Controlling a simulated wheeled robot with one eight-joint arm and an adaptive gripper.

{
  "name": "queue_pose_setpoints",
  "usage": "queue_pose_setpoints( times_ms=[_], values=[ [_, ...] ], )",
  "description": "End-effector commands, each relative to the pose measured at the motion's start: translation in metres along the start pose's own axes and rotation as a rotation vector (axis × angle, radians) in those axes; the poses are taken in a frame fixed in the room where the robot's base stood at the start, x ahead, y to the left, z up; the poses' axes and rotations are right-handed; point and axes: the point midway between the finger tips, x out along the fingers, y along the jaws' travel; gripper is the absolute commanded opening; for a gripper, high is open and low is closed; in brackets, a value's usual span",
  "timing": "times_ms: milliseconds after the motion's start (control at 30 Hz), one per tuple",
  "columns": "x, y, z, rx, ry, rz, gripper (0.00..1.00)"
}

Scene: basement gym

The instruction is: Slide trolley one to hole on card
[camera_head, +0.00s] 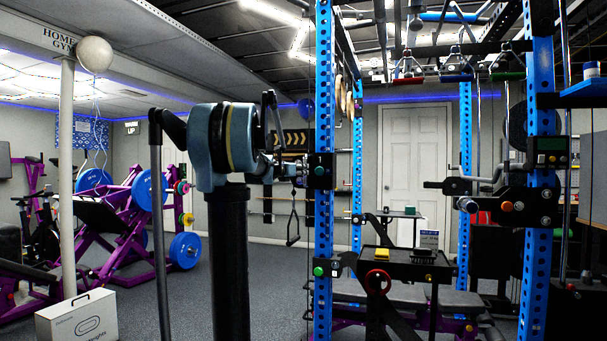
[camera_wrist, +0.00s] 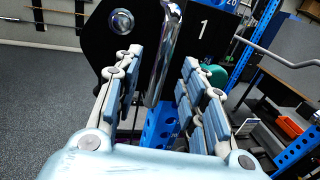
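Trolley one, a black plate marked "1" (camera_wrist: 203,27), rides a blue upright with numbered holes (camera_wrist: 160,127). A chrome bar handle (camera_wrist: 163,60) hangs from it. In the wrist view my gripper (camera_wrist: 160,62) is open, with its padded fingers on either side of the handle and gaps showing. In the head view my gripper (camera_head: 284,168) is side-on by the left blue upright (camera_head: 323,100), where a black block with a green knob (camera_head: 319,171) shows.
The black stand (camera_head: 400,266) has a red wheel (camera_head: 377,282) and a yellow item. Another black trolley with handles (camera_head: 510,207) is on the right upright (camera_head: 538,120). A white box (camera_head: 78,318) lies front left. Purple machines are behind; grey floor between is free.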

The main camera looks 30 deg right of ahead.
Motion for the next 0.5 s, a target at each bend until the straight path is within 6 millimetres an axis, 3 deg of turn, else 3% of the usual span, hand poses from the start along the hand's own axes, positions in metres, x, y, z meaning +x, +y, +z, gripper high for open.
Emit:
queue_pose_setpoints(
  times_ms=[200,500],
  values=[
    [0.032,0.000,0.000,0.000,0.000,-0.001,0.38],
    [0.053,-0.001,0.000,0.000,0.000,-0.001,0.38]
  ],
)
